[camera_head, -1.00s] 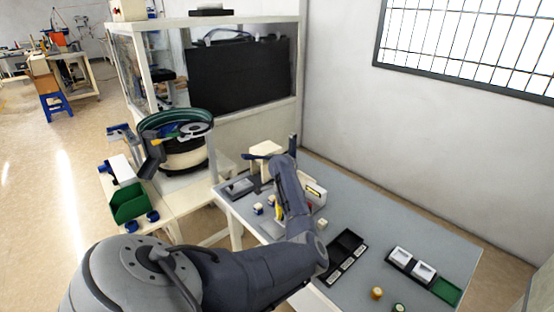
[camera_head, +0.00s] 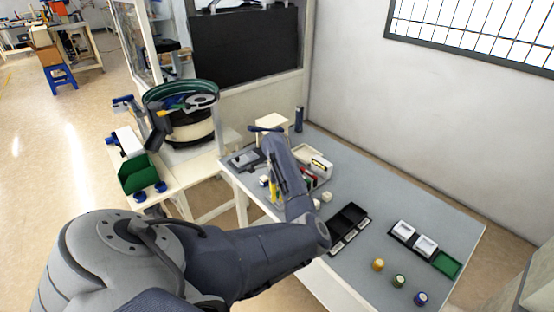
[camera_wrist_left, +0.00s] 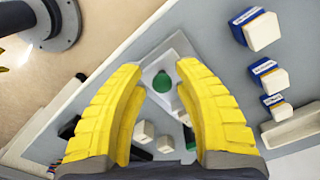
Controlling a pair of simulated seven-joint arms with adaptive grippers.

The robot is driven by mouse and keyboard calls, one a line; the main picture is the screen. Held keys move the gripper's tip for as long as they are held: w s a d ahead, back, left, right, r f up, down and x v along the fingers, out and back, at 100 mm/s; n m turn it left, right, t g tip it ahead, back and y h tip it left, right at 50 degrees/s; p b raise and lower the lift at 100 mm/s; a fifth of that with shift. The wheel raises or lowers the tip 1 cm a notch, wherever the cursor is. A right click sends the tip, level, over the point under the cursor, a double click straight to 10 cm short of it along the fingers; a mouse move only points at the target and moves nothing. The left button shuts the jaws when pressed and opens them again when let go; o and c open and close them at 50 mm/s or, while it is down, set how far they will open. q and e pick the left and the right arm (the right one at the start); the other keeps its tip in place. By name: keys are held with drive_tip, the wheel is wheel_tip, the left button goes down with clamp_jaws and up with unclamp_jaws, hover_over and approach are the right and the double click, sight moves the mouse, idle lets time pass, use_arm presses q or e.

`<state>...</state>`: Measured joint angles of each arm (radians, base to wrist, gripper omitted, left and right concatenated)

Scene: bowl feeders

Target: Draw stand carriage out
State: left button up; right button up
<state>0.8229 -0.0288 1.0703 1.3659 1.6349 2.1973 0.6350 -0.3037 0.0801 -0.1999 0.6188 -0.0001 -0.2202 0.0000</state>
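In the left wrist view a round green knob (camera_wrist_left: 162,82) stands on a pale plate (camera_wrist_left: 178,46) that I take for the stand carriage. My left gripper (camera_wrist_left: 162,72) has its two yellow fingers apart, one on each side of the knob, with gaps to it. I cannot tell how deep the fingers reach around it. In the head view the left gripper (camera_head: 274,186) points down over the left part of the grey table, and my arm hides what lies under it. My right gripper is not in view.
In the wrist view, blue-and-white blocks (camera_wrist_left: 270,76) line the right side and small white cubes (camera_wrist_left: 144,131) lie near the fingers. The head view shows a bowl feeder (camera_head: 185,112), black tray (camera_head: 350,216), green tray (camera_head: 447,263) and coloured cylinders (camera_head: 399,281). The table's right half has clear room.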

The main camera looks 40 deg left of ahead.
use_arm(q)
drive_tip(key=shift+d, duration=0.1)
drive_tip(key=shift+w+r, duration=0.1)
drive_tip(key=shift+r, duration=0.1)
wheel_tip(320, 180, up, 12)
drive_tip(key=shift+f, duration=0.15)
idle(0.4)
